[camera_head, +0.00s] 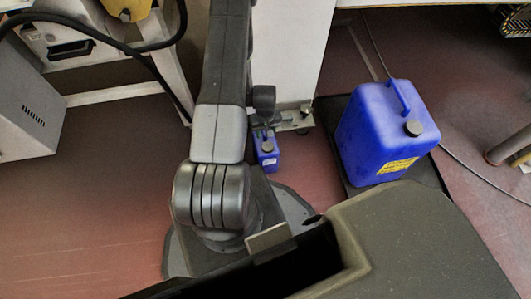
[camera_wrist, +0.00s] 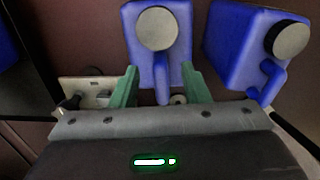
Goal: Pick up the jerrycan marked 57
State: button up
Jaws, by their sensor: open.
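In the wrist view, a blue jerrycan (camera_wrist: 172,58) with a grey round cap stands centred beyond my gripper (camera_wrist: 161,84). My gripper is open, its two green fingers on either side of the can's narrow blue handle; I cannot tell whether they touch it. A second blue jerrycan (camera_wrist: 228,45) with a grey cap is at the right. A large blue jerrycan (camera_head: 372,135) stands to the right. No number is readable.
The large jerrycan stands on a black tray (camera_head: 432,170). A pale panel (camera_head: 292,50) rises behind the small can. Grey equipment (camera_head: 30,110) and a white frame stand at the left. A cable runs over the floor at right. Reddish floor (camera_head: 90,215) is clear at lower left.

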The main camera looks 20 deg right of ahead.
aim_at(266, 150)
notch_tip(266, 150, down, 4)
jog(key=shift+r+b, duration=0.1)
jog(key=shift+b, duration=0.45)
jog(key=shift+s, duration=0.1)
grip_shut()
dwell(0.8)
